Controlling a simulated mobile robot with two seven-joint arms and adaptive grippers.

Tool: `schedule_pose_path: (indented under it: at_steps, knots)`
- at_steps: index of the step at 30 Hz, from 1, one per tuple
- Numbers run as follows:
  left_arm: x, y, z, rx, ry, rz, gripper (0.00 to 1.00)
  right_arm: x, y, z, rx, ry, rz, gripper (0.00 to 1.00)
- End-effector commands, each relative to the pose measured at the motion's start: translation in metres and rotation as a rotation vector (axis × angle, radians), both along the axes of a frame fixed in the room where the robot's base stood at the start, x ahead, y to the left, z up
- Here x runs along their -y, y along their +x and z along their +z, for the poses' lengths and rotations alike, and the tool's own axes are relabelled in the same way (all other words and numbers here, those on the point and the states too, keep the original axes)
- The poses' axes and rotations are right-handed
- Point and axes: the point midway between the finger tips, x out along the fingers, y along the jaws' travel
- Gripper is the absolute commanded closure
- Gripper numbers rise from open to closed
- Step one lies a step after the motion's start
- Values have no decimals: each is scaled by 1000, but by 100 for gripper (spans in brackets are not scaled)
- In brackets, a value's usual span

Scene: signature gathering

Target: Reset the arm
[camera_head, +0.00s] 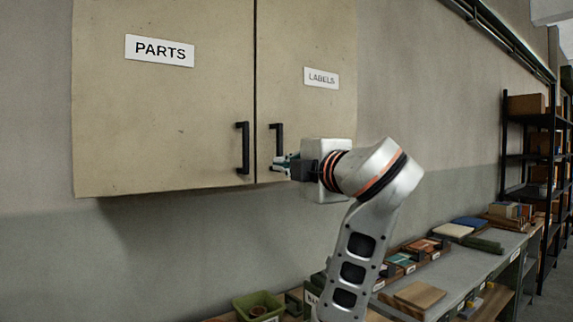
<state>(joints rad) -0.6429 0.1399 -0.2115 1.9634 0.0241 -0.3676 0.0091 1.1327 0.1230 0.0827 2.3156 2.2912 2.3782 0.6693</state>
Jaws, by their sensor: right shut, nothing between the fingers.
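My right gripper (283,164) is at the lower end of the black handle (278,143) on the right cabinet door (310,100), which bears a LABELS sign. Its fingers are shut and empty. I cannot tell whether they touch the handle. My right arm (362,235) rises from the bottom of the view and bends left at the wrist. The left door (160,110) bears a PARTS sign and has its own black handle (243,148). Both doors look closed. My left gripper is not in view.
The wall cabinet hangs above a long workbench (455,270) with trays, boards and books on it. A green bin (258,305) sits at the bottom. A dark shelf rack (535,150) with boxes stands at the far right. The wall beside the cabinet is clear.

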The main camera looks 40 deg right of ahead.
Motion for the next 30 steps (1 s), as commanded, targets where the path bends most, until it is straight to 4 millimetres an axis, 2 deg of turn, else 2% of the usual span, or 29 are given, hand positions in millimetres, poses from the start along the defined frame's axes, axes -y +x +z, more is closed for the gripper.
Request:
schedule_pose_path:
  at_steps: [4,11,14,17,18,21,24,27,30]
  knots:
    - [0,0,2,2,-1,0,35,0,-7,0,1,-1,1,100]
    - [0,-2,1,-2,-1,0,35,3,-7,-2,-1,-7,-13,100]
    - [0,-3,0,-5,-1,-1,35,22,-5,-9,0,-49,-96,100]
    - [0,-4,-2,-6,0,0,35,61,-6,-22,-5,-152,-271,100]
    - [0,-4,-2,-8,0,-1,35,80,-10,-28,-11,-210,-360,100]
    - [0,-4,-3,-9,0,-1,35,123,-31,-38,-38,-390,-598,100]
    - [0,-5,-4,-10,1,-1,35,151,-60,-40,-78,-597,-821,100]
    - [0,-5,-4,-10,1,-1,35,163,-92,-36,-129,-831,-1028,100]
    - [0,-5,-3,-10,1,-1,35,157,-121,-28,-186,-1089,-1214,100]
